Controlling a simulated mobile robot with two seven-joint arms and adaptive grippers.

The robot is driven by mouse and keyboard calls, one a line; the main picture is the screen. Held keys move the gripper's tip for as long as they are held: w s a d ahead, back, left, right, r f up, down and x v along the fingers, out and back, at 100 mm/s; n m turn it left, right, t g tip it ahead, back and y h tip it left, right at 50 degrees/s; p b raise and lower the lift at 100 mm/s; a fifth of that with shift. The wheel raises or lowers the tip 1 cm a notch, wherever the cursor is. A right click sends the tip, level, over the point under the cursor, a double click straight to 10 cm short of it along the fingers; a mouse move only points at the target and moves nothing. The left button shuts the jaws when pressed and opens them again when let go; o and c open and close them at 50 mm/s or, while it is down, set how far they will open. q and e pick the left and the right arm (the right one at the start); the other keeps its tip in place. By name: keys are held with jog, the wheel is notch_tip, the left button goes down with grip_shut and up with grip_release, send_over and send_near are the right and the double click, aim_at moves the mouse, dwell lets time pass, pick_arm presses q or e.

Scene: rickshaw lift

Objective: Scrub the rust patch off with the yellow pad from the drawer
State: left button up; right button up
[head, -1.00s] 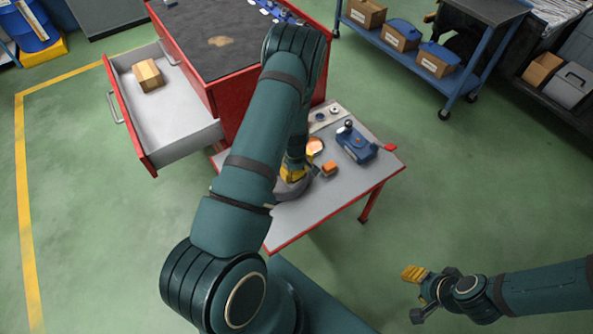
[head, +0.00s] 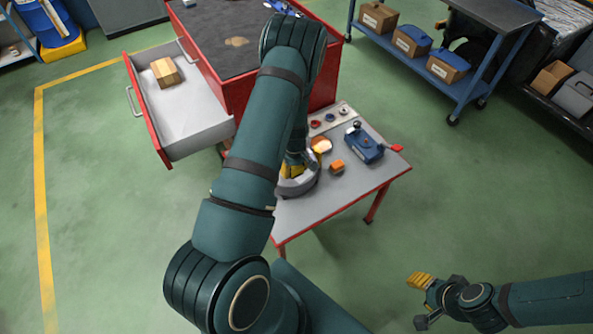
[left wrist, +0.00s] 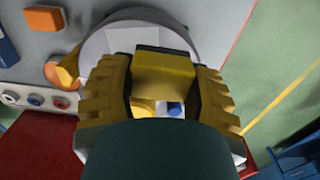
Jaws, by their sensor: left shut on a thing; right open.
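My left gripper (head: 293,169) is over the small table, largely behind my arm in the head view. In the left wrist view its two ridged yellow fingers are shut on a yellow block (left wrist: 165,75), which looks like the yellow pad. A round grey thing (head: 311,185) lies under it; whether the pad touches it is hidden. The open drawer (head: 195,125) holds a tan block (head: 166,72). A brownish patch (head: 236,42), likely the rust, marks the dark cabinet top. My right gripper (head: 424,299) is open and empty over the floor at lower right.
The table (head: 300,217) also bears an orange block (head: 337,167), a blue device with a black knob (head: 364,145), an orange-and-white piece (head: 321,146) and a strip of knobs (head: 330,117). A blue shelf cart (head: 420,65) stands behind. The right floor is clear.

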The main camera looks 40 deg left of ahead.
pick_arm(q)
jog(key=shift+r+p, duration=0.85)
jog(key=shift+r, duration=0.85)
pick_arm(e)
jog(key=shift+w+d+r, duration=0.2)
jog(key=shift+d+r, duration=0.1)
jog(key=shift+r, duration=0.25)
jog(key=shift+w+d+r, duration=0.2)
jog(key=shift+d+r, duration=0.05)
jog(key=shift+r, duration=0.25)
